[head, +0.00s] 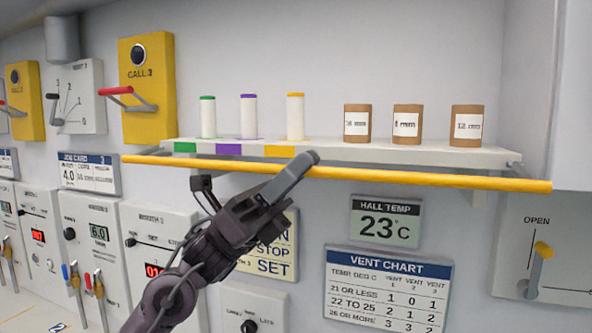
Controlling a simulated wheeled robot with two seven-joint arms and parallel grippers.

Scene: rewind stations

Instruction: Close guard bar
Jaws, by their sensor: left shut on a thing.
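The guard bar (430,179) is a long yellow rod running across the front of the white shelf (330,152). It lies slightly below the shelf's front edge, and a short grey arm shows at its right end. My left gripper (301,168) reaches up from below and is shut on the bar near its middle, hiding a short stretch of it. My right gripper is not in view.
White spools with green, purple and orange tops (248,117) and brown labelled rolls (407,124) stand on the shelf. Below are a hall temperature display (385,222) and a vent chart (387,290). Lever panels (148,85) line the left wall; an OPEN lever (540,262) is at right.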

